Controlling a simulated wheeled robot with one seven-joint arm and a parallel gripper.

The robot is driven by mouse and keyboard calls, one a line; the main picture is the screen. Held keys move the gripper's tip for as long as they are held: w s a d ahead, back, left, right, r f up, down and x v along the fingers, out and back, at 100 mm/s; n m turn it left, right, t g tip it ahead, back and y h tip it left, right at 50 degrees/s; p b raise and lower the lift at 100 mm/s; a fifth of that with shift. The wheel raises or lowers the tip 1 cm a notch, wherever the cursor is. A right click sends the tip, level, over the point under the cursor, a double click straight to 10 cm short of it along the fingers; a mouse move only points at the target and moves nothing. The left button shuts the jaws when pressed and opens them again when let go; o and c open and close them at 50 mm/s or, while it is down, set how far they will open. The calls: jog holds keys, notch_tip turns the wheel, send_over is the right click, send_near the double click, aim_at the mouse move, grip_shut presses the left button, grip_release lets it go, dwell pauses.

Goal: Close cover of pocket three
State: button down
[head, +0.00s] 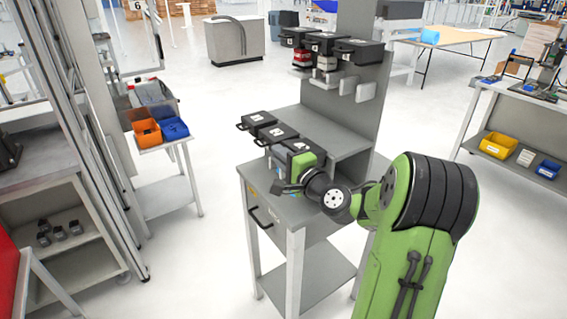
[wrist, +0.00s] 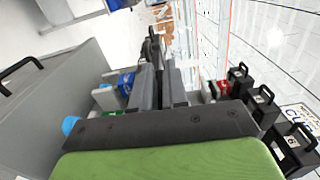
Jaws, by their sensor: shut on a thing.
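The lower row on the grey bench holds three black pocket covers with handles: the far one (head: 257,120), the middle one (head: 276,133) and the nearest one (head: 298,146), which I take as pocket three's. The nearest cover lies about level, but my gripper hides its front, so I cannot tell whether it is fully seated. My gripper (wrist: 153,62), with its green body, is at the near end of this row, against that cover. In the wrist view its fingers are together on a slim black part (wrist: 152,42), which looks like the cover's handle.
The upper shelf carries several black covers (head: 328,42), which also show in the wrist view (wrist: 263,104), with a red item (head: 302,57) below one. A side table with an orange bin (head: 147,132) stands left. The floor between is clear.

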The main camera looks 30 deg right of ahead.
jog(key=shift+f+n+b, duration=1.2)
jog(key=shift+f+b, duration=0.05)
jog(key=shift+b, duration=0.55)
jog(key=c, duration=1.2)
grip_release()
jog(key=shift+s, duration=0.1)
jog(key=s+b, duration=0.1)
jog(key=s, duration=0.9)
jog(key=s+b, duration=0.1)
jog(key=s, duration=0.4)
jog(key=shift+s+d+b, duration=0.25)
jog(key=shift+s+b, duration=0.05)
jog(key=shift+b, duration=0.05)
